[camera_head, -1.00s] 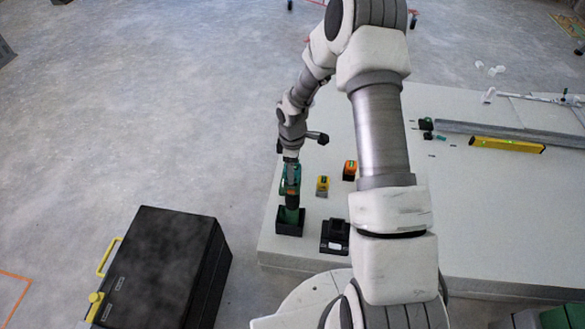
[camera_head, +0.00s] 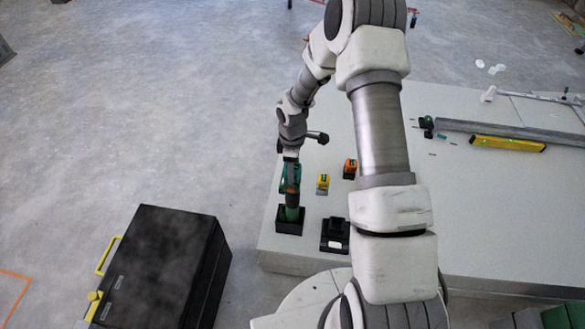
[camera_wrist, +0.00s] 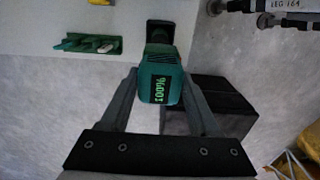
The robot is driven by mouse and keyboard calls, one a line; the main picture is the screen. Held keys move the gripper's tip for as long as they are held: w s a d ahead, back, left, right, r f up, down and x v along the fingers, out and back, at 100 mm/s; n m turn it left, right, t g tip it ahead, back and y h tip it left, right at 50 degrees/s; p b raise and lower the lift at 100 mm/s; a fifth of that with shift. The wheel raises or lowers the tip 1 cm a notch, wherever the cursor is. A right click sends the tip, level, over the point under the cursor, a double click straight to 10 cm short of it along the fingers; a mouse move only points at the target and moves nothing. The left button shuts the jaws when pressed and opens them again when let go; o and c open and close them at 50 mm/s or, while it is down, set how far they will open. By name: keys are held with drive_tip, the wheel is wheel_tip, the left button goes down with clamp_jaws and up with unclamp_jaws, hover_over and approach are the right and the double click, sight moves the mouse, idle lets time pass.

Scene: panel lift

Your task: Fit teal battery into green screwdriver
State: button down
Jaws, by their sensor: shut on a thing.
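My gripper (camera_wrist: 160,95) is shut on the teal battery (camera_wrist: 160,88), whose lit display reads 100%. One finger lies on each side of it. In the head view the teal battery (camera_head: 289,175) shows below my wrist, just above or against the green screwdriver (camera_head: 292,213). The screwdriver stands upright in a square black holder (camera_head: 289,228) near the table's left front corner. I cannot tell whether the battery is seated in the screwdriver, as the contact is small and partly hidden.
A yellow battery (camera_head: 322,185), an orange battery (camera_head: 350,168) and a black charger-like block (camera_head: 335,236) are right of the holder. A yellow level (camera_head: 507,144) lies farther right on the pale table (camera_head: 480,230). A black case (camera_head: 165,265) stands on the floor at left.

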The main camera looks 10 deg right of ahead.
drive_tip(key=shift+c, duration=0.2)
unclamp_jaws()
drive_tip(key=shift+r, duration=0.1)
wheel_tip(320, 180, up, 18)
drive_tip(key=p, duration=0.3)
drive_tip(key=s+r+m+t+p, duration=0.1)
drive_tip(key=s+r+m, duration=0.1)
drive_tip(key=s+r, duration=0.35)
drive_tip(key=s+d+r+m+t+h+p, duration=0.1)
drive_tip(key=s+r+m, duration=0.1)
drive_tip(key=r, duration=0.6)
drive_tip(key=s+r+m+t+p, duration=0.1)
drive_tip(key=s+r+m, duration=0.2)
drive_tip(key=r, duration=0.4)
drive_tip(key=s+r+m+t+p, duration=0.1)
drive_tip(key=s+r+m, duration=0.2)
drive_tip(key=s, duration=0.4)
drive_tip(key=s+a+r+m+t+y+p, duration=0.1)
drive_tip(key=s+r+m, duration=0.2)
drive_tip(key=s+r, duration=0.2)
drive_tip(key=shift+s+r+m+t+p, duration=0.15)
drive_tip(key=shift+s+m+t+p, duration=0.2)
drive_tip(key=shift+s, duration=1.1)
